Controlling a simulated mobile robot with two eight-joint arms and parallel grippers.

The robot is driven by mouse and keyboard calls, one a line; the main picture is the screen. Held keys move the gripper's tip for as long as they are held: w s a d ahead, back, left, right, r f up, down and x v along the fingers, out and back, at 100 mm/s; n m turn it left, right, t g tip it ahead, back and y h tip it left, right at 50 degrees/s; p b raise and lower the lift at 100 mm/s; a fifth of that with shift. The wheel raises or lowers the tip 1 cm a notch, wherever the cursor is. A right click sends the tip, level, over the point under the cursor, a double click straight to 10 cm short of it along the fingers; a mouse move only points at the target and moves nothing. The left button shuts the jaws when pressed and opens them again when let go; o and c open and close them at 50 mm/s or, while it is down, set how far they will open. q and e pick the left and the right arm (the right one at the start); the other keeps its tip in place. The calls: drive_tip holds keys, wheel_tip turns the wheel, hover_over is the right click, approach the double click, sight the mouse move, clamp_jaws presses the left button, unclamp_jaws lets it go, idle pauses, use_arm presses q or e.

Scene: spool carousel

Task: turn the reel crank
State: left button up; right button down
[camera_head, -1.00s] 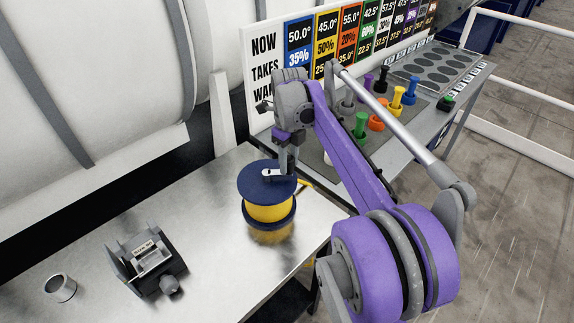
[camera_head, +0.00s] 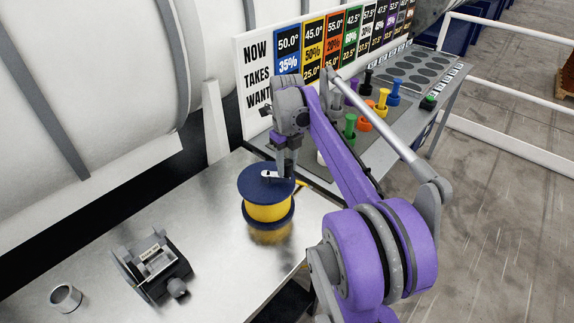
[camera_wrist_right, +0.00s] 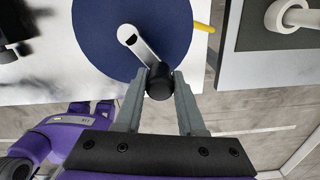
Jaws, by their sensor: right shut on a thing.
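The reel (camera_head: 267,196) stands upright on the metal table, with dark blue flanges and yellow line wound between them. In the right wrist view its blue top disc (camera_wrist_right: 95,35) carries the crank (camera_wrist_right: 138,42), a light metal arm ending in a black knob (camera_wrist_right: 159,82). My right gripper (camera_head: 285,174) reaches down to the reel's top. In the wrist view its fingers (camera_wrist_right: 159,85) are shut on the black knob, one on each side. The head view mostly hides the knob behind the fingers. My left gripper is not in view.
A dark device with a label (camera_head: 152,265) and a small metal cup (camera_head: 65,297) stand on the table (camera_head: 205,220) to the left. Coloured spools (camera_head: 380,102) stand on a grey bench behind my right arm, below a sign board (camera_head: 258,68). Bare table lies between the device and the reel.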

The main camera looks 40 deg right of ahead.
drive_tip(key=c, duration=0.5)
unclamp_jaws()
drive_tip(key=shift+r, duration=0.1)
wheel_tip(320, 180, up, 11)
drive_tip(key=shift+f+p, duration=0.15)
drive_tip(key=shift+p, duration=0.3)
